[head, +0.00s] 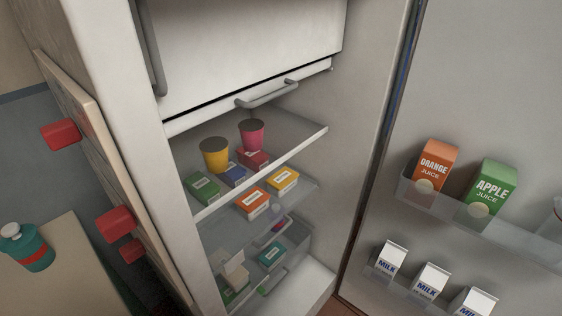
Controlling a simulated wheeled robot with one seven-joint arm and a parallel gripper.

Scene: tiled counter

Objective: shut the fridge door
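The fridge (365,140) stands open in the middle of the head view, its shelves in plain sight. Its door (500,80) is swung wide to the right, with the inner side facing me. The door's racks hold an orange juice carton (436,166), an apple juice carton (489,188) and several milk cartons (430,279). The door's outer edge and handle are out of the picture. My gripper is not in view.
Fridge shelves (312,140) hold a yellow cup (214,155), a pink cup (252,135) and several small boxes. A closed upper compartment (250,50) is above. At left are a panel with red knobs (115,224) and a teal bottle (28,250) on a counter (60,285).

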